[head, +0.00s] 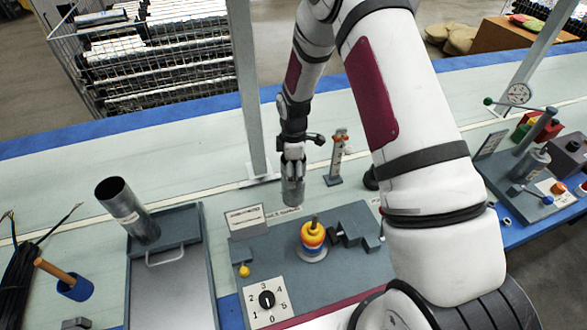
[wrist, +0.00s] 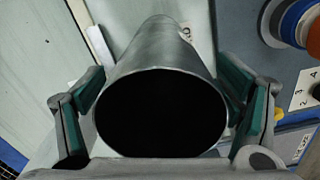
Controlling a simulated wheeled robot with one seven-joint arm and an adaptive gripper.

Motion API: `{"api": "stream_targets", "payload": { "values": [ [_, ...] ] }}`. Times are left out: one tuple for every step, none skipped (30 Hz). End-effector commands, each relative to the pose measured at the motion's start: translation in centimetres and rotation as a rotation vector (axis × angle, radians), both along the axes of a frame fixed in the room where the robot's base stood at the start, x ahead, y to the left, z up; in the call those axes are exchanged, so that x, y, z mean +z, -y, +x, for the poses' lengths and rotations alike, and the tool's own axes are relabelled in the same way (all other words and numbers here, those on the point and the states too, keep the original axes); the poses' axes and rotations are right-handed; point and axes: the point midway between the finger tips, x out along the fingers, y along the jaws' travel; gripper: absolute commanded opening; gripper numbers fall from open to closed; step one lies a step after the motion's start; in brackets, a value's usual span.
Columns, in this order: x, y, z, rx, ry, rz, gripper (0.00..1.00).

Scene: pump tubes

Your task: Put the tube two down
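My gripper (head: 293,158) is shut on a grey metal tube (head: 293,190), which hangs below it above the back edge of the grey fixture plate (head: 345,275). In the wrist view the held tube (wrist: 165,55) lies between the two green-padded fingers, its dark open end facing the camera. Whether its lower end touches anything cannot be told. A second metal tube (head: 127,210), with a white label too small to read, stands at the left by the tray (head: 170,295), leaning a little left. I cannot tell which tube is number two.
The plate carries a yellow, orange and blue stack (head: 313,240), a dark stepped block (head: 355,228) and a numbered dial (head: 267,300). A small gauge stand (head: 337,160) is behind. A grey post (head: 250,90) rises left of my arm. Black cables (head: 25,270) lie far left.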

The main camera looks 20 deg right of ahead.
Motion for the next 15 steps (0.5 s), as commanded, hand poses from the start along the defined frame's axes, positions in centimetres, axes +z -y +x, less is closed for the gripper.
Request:
{"api": "stream_targets", "payload": {
  "values": [
    [0.0, 0.0, 0.0, 0.000, 0.000, 0.000, 0.87],
    [0.0, 0.0, 0.0, 0.000, 0.000, 0.000, 0.87],
    [0.0, 0.0, 0.0, 0.000, 0.000, 0.000, 0.87],
    [0.0, 0.0, 0.0, 0.000, 0.000, 0.000, 0.87],
    [0.0, 0.0, 0.0, 0.000, 0.000, 0.000, 0.87],
    [0.0, 0.0, 0.0, 0.000, 0.000, 0.000, 0.87],
    [0.0, 0.0, 0.0, 0.000, 0.000, 0.000, 0.87],
    [0.1, 0.0, 0.0, 0.000, 0.000, 0.000, 0.87],
    [0.2, 0.0, 0.0, 0.000, 0.001, 0.000, 0.87],
    [0.4, 0.0, 0.0, 0.000, 0.001, 0.000, 0.87],
    [0.6, 0.0, 0.0, -0.001, 0.002, 0.000, 0.87],
    [1.0, 0.0, 0.1, -0.001, 0.002, 0.000, 0.87],
    [1.3, 0.0, 0.1, -0.001, 0.002, 0.000, 0.87],
    [1.8, 0.0, 0.1, -0.001, 0.003, 0.000, 0.87],
    [2.5, 0.0, 0.1, -0.001, 0.004, 0.000, 0.87]
  ]
}}
